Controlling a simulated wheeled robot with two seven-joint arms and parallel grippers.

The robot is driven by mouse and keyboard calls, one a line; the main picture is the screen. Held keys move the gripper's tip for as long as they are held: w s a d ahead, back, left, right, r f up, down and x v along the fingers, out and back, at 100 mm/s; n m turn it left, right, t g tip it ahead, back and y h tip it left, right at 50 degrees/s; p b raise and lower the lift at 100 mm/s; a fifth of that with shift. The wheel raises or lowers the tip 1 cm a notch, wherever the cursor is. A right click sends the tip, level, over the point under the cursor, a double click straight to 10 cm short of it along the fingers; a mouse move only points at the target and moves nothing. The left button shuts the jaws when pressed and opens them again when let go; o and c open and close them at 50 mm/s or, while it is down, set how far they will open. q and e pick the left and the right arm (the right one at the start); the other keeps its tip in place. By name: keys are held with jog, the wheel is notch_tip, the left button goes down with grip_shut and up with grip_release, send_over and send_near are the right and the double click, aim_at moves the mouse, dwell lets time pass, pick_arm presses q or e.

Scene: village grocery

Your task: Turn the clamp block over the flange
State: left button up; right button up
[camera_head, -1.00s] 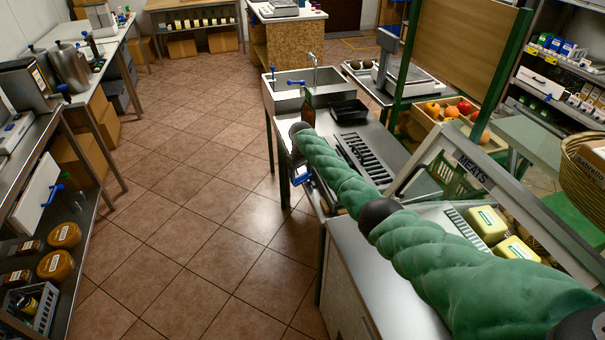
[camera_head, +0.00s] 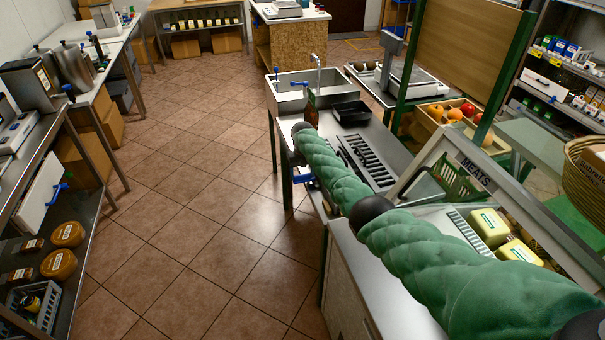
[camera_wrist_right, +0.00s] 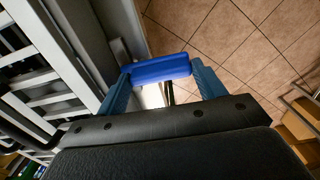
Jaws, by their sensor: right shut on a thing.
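A bright blue block (camera_wrist_right: 162,69), which I take to be the clamp block, sits between the two blue-grey fingers of my right gripper (camera_wrist_right: 160,82) in the right wrist view. The fingers hold it at its two ends. A thin dark rod and a pale surface show just below it. In the head view my green-sleeved right arm reaches to the near side of the steel counter (camera_head: 385,150). Only a bit of blue (camera_head: 303,178) shows there below its dark end joint; the arm hides most of the gripper. I cannot make out the flange. My left gripper is not in view.
The counter holds a black tray (camera_head: 350,111), with a sink (camera_head: 292,92) beyond it. A meat display case (camera_head: 470,180) stands right of my arm. Shelves with jars (camera_head: 58,265) line the left. The tiled floor (camera_head: 185,200) between is clear.

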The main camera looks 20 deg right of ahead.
jog(key=shift+w+r, duration=0.2)
jog(key=shift+r, duration=0.05)
jog(key=o, duration=1)
jog(key=shift+f, duration=0.15)
jog(key=shift+s, duration=0.1)
jog(key=shift+r, duration=0.3)
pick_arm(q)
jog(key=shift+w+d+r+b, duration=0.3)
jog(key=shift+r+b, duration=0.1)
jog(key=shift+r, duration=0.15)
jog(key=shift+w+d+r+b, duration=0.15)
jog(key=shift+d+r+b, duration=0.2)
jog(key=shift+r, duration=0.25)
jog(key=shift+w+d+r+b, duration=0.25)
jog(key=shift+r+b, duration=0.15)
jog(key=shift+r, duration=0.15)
pick_arm(e)
jog(key=shift+r, duration=3.6)
